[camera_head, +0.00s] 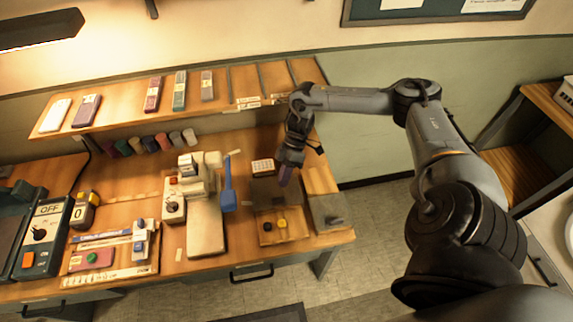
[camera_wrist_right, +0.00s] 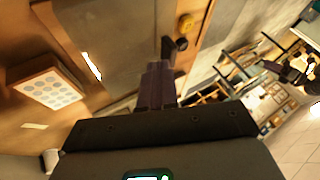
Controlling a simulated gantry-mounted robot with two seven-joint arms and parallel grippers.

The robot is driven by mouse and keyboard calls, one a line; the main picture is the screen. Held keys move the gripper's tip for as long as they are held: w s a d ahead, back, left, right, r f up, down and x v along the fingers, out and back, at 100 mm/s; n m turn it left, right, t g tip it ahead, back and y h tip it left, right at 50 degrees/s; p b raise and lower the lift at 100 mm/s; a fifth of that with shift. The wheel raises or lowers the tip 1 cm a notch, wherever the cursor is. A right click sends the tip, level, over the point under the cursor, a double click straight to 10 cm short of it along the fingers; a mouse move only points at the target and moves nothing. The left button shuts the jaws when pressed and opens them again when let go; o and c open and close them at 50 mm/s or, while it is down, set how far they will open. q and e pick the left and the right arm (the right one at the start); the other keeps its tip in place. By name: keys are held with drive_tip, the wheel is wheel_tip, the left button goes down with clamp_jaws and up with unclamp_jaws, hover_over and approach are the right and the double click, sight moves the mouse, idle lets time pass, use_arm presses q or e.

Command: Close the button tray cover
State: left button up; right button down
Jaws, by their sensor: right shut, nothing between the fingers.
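The button tray (camera_head: 263,238) is a shallow wooden tray near the bench's front right, with a black button (camera_head: 267,226) and a yellow button (camera_head: 282,223) showing in it. A greyish see-through panel (camera_head: 263,193), seemingly its cover, extends behind the tray toward the back of the bench. My right gripper (camera_head: 287,176) is shut and empty, its purplish fingers pointing down over the panel. In the right wrist view the shut fingers (camera_wrist_right: 156,85) lie in front of the panel (camera_wrist_right: 112,35), with the buttons beyond. I cannot tell whether they touch it. My left gripper is out of view.
A white dotted pad (camera_head: 263,166) lies behind the panel. A blue upright tool (camera_head: 229,190) and a pale board (camera_head: 206,228) are left of the tray. A grey block (camera_head: 328,213) is at its right. A shelf (camera_head: 125,113) runs above the bench.

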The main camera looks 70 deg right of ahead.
sight(282, 194)
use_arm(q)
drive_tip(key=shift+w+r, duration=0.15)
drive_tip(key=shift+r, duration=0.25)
use_arm(e)
drive_tip(key=shift+x, duration=1.7)
use_arm(q)
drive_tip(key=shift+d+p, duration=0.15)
drive_tip(key=shift+p, duration=0.15)
